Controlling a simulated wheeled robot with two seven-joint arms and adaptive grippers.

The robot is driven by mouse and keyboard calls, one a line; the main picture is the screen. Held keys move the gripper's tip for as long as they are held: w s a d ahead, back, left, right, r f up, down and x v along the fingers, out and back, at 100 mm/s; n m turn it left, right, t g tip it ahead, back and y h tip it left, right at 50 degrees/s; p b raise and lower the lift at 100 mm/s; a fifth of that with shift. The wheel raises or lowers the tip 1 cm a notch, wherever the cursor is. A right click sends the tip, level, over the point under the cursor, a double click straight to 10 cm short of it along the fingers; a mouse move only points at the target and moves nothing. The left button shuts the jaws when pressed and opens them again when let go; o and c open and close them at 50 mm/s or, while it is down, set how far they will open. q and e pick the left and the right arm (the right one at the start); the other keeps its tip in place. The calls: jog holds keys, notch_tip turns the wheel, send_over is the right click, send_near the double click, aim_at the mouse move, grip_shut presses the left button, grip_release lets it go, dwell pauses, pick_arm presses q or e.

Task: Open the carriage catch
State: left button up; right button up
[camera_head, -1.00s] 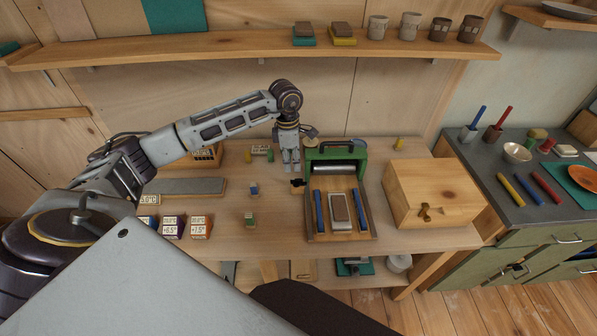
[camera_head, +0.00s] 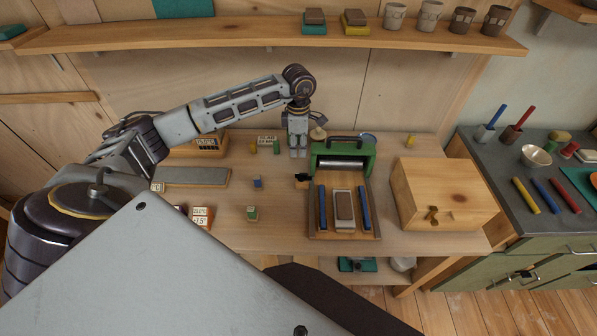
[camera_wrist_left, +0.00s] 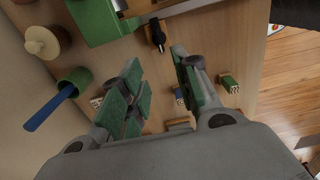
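The green press (camera_head: 343,155) stands on the wooden bench, with a roller and a wooden bed holding two blue bars and a pale block. A small black catch (camera_head: 302,177) sticks out at the left side of the press; it also shows in the left wrist view (camera_wrist_left: 157,36). My left gripper (camera_head: 298,153) hangs pointing down, just behind and left of the catch. In the left wrist view its green-padded fingers (camera_wrist_left: 157,78) are apart with nothing held between them, and the catch lies beyond their tips. My right gripper is not in view.
A wooden box (camera_head: 450,195) stands right of the press. Small blocks (camera_head: 252,213) and a grey slab (camera_head: 195,177) lie to the left. A green cup (camera_wrist_left: 74,78) with a blue stick is near the gripper. A shelf (camera_head: 250,38) runs along the wall.

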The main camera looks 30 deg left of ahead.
aim_at(303, 176)
pick_arm(q)
notch_tip(303, 176, down, 13)
jog(key=shift+s+f+p, duration=0.1)
jog(key=shift+p, duration=1)
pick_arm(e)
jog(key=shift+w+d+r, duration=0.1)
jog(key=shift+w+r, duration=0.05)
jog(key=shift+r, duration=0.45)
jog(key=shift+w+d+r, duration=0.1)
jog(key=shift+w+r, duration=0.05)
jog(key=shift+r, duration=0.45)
pick_arm(q)
grip_shut()
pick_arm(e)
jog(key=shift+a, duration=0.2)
